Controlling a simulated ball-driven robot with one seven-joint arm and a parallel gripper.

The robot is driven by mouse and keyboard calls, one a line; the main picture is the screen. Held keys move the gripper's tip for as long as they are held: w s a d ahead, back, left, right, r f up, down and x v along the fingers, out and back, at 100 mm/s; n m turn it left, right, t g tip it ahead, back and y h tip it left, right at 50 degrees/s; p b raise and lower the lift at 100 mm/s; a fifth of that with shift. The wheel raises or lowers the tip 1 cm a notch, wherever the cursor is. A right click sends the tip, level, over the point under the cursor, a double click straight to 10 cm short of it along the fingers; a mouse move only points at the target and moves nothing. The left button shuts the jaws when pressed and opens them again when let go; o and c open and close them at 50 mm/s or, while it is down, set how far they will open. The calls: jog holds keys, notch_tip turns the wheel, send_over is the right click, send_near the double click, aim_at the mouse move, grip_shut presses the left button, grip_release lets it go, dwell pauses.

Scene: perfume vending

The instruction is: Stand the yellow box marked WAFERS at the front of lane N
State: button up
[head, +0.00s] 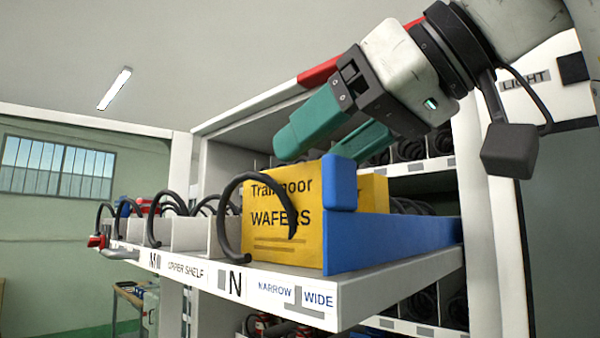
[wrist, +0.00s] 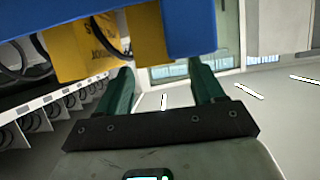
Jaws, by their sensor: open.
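The yellow box marked WAFERS (head: 283,225) stands upright at the front of the lane labelled N (head: 235,284) on the pulled-out upper shelf. A black coil (head: 228,212) curves across its front face. A blue divider (head: 395,240) with a raised front post is close against its right side; I cannot tell if they touch. More yellow (head: 374,188) shows behind the post. My gripper (head: 312,146) is open and empty above the box, its teal fingers apart from it. In the wrist view the gripper (wrist: 160,70) shows nothing between its fingers, with the yellow box (wrist: 75,50) beyond.
White dividers (head: 190,233) and several black coils fill the lanes to the left. A red-ended part (head: 97,241) sticks out at the shelf's left corner. The cabinet's right upright (head: 490,215) stands close to my arm. Open air lies in front of the shelf.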

jog(key=b+v, duration=0.1)
jog(key=v, duration=0.6)
jog(key=shift+s+d+r, duration=0.1)
dwell(1.2)
